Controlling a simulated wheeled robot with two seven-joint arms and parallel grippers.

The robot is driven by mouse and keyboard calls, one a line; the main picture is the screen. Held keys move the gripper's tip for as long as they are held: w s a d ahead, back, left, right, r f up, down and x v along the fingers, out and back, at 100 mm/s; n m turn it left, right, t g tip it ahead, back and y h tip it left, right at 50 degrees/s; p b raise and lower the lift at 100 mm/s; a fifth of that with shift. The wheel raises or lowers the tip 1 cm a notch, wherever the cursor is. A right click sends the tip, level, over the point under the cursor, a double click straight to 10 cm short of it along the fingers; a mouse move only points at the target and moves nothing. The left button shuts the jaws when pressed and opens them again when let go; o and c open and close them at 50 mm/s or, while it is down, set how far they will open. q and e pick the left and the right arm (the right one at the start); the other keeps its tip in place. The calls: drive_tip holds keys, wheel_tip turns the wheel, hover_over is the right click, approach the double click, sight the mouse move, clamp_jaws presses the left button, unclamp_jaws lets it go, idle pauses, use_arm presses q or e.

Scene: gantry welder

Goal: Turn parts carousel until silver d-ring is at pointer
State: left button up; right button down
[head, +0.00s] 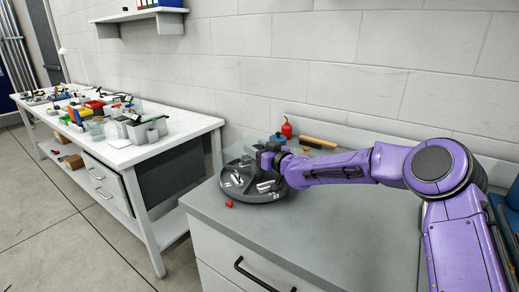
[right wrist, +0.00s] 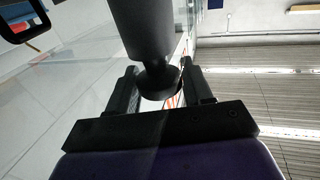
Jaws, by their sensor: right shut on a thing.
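The parts carousel (head: 262,199) is a dark grey round tray with compartments on the grey counter. A small red piece (head: 229,205), which looks like the pointer, lies at its front left edge. Silvery parts (head: 265,186) lie in the front right compartment, and pale small parts (head: 237,180) lie on the left. They are too small to tell which is the d-ring. My right gripper (head: 268,155) is over the carousel and hides its back part. In the right wrist view it (right wrist: 160,88) is shut on a dark round post with a knob (right wrist: 155,75). My left gripper is out of view.
Behind the carousel stand a red bottle (head: 287,128), a blue container (head: 278,139) and a wooden-handled tool (head: 319,142) near the wall. A white workbench (head: 185,129) with many bins stands to the left, across a gap. The counter's front is clear.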

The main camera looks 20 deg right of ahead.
idle(0.3)
drive_tip(key=c, duration=0.5)
unclamp_jaws()
drive_tip(key=shift+c, duration=0.2)
drive_tip(key=b+v, duration=0.1)
drive_tip(key=v, duration=0.9)
drive_tip(key=shift+s, duration=0.25)
